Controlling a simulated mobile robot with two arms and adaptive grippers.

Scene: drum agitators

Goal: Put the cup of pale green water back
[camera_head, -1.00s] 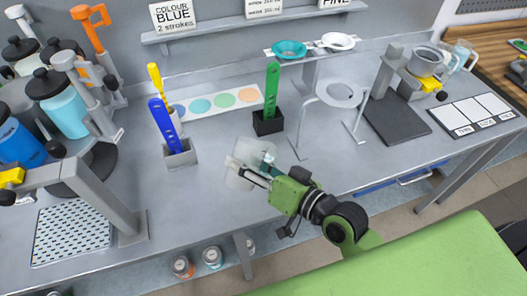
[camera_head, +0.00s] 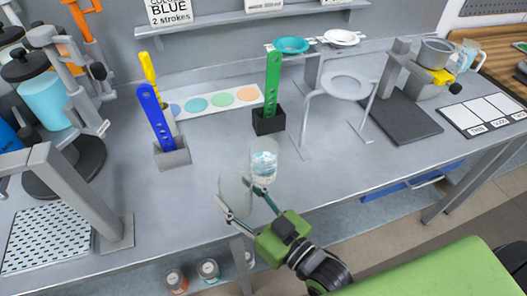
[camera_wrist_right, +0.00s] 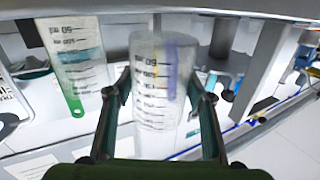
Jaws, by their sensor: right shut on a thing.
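My right gripper (camera_head: 238,196) is shut on a clear cup (camera_head: 235,184) near the front edge of the bench. In the right wrist view the held cup (camera_wrist_right: 155,95) stands between the two fingers, with black volume marks on its wall. It looks almost colourless, and I cannot tell how much liquid is in it. Another clear cup (camera_head: 264,168) with pale blue-green liquid is just behind and right of it. That cup also shows in the right wrist view (camera_wrist_right: 82,80). My left gripper is not in view.
A blue paddle (camera_head: 154,115) and a green paddle (camera_head: 273,80) stand in holders behind. A white ring stand (camera_head: 345,87) and a dark plate (camera_head: 398,118) are to the right. A perforated plate (camera_head: 48,238) lies front left. Bare bench (camera_head: 215,140) lies between the paddle holders.

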